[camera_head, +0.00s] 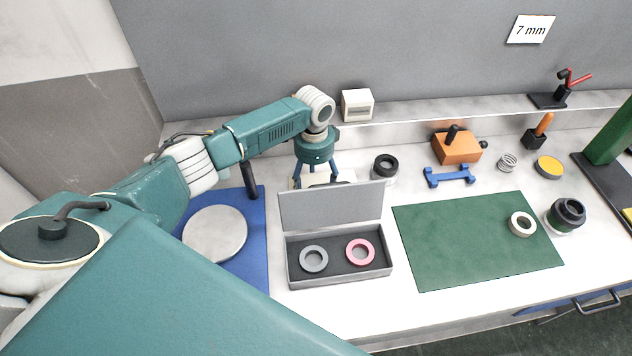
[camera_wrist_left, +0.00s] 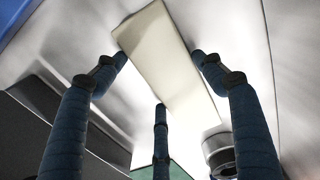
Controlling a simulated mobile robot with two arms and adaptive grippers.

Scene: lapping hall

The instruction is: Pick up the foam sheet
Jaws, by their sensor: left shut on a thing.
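The foam sheet (camera_wrist_left: 165,50) is a cream, flat rectangular piece in the left wrist view, lying between the fingers of my left gripper (camera_wrist_left: 160,72). In the head view the foam sheet (camera_head: 346,176) shows only partly, behind the raised lid of the grey box. My left gripper (camera_head: 318,180) points down there and is shut on the sheet. The lid hides its fingertips, and I cannot tell whether the sheet is clear of the bench. My right gripper is not in view.
The open grey box (camera_head: 338,273) holds a grey ring (camera_head: 314,259) and a pink ring (camera_head: 360,252). A black-topped jar (camera_head: 385,168) stands right of the gripper. A blue mat with a round plate (camera_head: 215,234) lies left, and a green mat (camera_head: 470,245) lies right, mostly clear.

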